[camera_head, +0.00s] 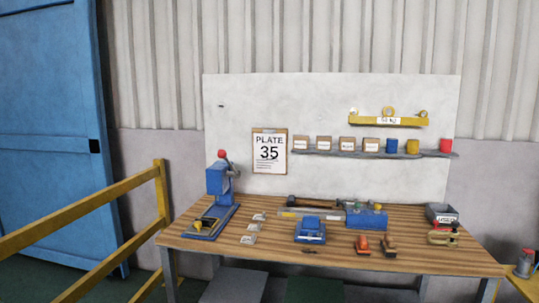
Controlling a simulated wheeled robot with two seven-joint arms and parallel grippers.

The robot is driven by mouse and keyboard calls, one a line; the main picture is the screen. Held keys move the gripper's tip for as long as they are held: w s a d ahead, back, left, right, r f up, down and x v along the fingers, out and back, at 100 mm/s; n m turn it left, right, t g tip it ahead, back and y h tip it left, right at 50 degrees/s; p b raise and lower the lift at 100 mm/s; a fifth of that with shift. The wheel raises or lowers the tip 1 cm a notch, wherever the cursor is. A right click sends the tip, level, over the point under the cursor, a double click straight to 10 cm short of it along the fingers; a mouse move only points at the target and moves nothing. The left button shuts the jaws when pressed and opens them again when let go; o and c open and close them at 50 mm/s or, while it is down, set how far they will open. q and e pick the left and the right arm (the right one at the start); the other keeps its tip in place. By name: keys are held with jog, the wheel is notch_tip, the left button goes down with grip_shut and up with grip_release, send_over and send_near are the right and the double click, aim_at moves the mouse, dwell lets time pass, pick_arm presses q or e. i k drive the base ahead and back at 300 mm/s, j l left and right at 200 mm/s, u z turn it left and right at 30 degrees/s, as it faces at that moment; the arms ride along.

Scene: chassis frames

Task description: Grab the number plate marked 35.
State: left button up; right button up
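A clipboard sheet (269,150) on the white back panel reads "PLATE 35". Several small pale plates lie in a column on the wooden workbench, right of the blue press: a far one (258,217), a middle one (253,227) and a near one (248,239). Their markings are too small to read, so I cannot tell which is 35. Neither of my grippers is in view.
A shelf (370,154) carries boxes. A yellow railing (90,205) stands at left.

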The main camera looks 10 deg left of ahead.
aim_at(260, 215)
jog(key=i+j+u, duration=0.25)
jog(key=i, duration=0.5)
jog(key=i+u, duration=0.25)
jog(key=i, duration=0.5)
